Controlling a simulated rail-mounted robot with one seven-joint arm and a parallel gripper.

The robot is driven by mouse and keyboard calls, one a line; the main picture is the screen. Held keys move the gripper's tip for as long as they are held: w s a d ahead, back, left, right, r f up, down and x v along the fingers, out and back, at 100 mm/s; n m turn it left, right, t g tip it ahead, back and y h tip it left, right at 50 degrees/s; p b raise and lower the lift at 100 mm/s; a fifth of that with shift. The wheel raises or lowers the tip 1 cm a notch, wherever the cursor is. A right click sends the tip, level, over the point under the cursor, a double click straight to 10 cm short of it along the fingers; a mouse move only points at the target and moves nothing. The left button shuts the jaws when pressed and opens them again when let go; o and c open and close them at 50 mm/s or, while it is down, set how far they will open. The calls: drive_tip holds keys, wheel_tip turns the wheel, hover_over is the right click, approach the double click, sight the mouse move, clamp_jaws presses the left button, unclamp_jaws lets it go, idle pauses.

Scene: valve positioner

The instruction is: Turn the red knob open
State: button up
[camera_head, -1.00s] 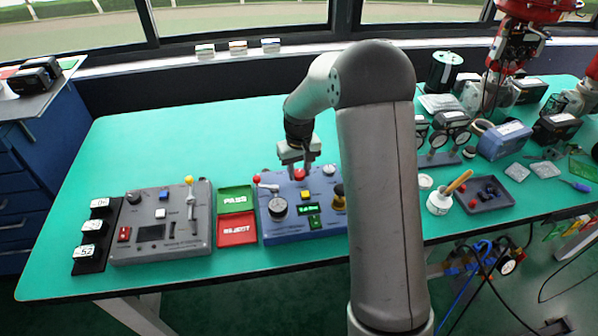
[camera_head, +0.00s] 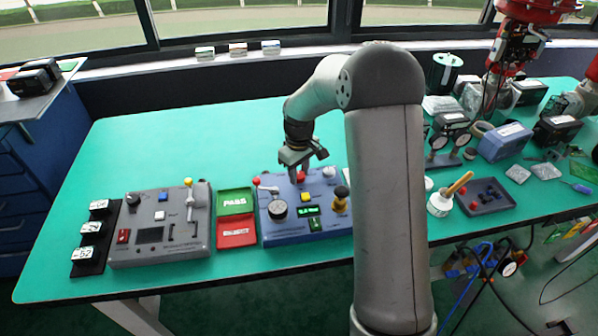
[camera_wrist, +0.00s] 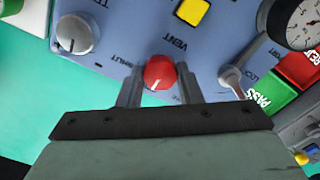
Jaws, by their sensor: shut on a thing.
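The red knob (camera_wrist: 159,73) sits on the blue valve positioner panel (camera_wrist: 125,25), with a white mark on its face. In the head view the red knob (camera_head: 301,177) is at the back of the blue box (camera_head: 290,236). My gripper (camera_wrist: 159,90) is shut on the red knob, one finger on each side of it. In the head view my gripper (camera_head: 299,170) reaches down onto the back of the box and partly hides the knob.
A yellow button (camera_wrist: 192,12), a silver knob (camera_wrist: 76,34) and a toggle lever (camera_wrist: 232,79) are close to my fingers. Green PASS (camera_head: 235,200) and red REJECT (camera_head: 237,232) trays and a grey control box (camera_head: 160,225) stand to the left.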

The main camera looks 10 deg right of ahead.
sight(299, 175)
drive_tip(key=o, duration=1)
wheel_tip(299, 175, up, 18)
drive_tip(key=shift+f, duration=0.25)
drive_tip(key=s+f+m, duration=0.2)
drive_tip(key=s, duration=0.8)
drive_tip(key=s+a+f+m, duration=0.1)
drive_tip(key=s+f+m, duration=0.1)
drive_tip(key=s, duration=0.9)
drive_tip(key=s+f+m, duration=0.2)
drive_tip(key=s, duration=0.8)
drive_tip(key=shift+s+a+f, duration=0.2)
drive_tip(key=shift+s+a, duration=0.05)
drive_tip(key=shift+a, duration=0.1)
